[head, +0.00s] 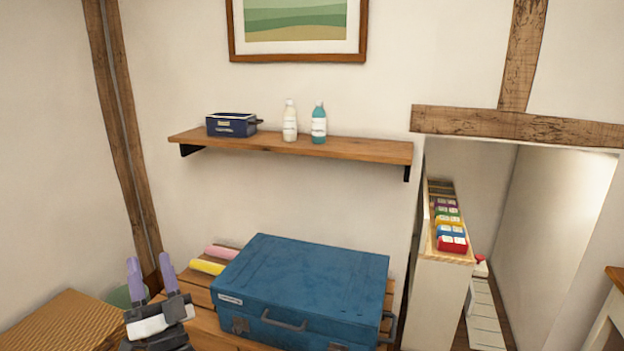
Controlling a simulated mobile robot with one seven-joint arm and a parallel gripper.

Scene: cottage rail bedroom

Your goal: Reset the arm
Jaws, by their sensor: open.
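My gripper (150,270) is at the lower left in the head view, pointing up with its two purple fingers apart. Nothing is between the fingers. It is in front of the left end of a slatted wooden surface and left of a large blue case (305,285). The case is closed, with a handle on its front. The rest of my arm is mostly out of the picture.
A wall shelf (350,150) holds a dark blue box (231,125), a white bottle (290,121) and a teal bottle (319,124). Pink (222,252) and yellow (207,267) rolls lie beside the case. A woven surface (65,322) is at left. A narrow unit (437,300) with coloured items stands at right.

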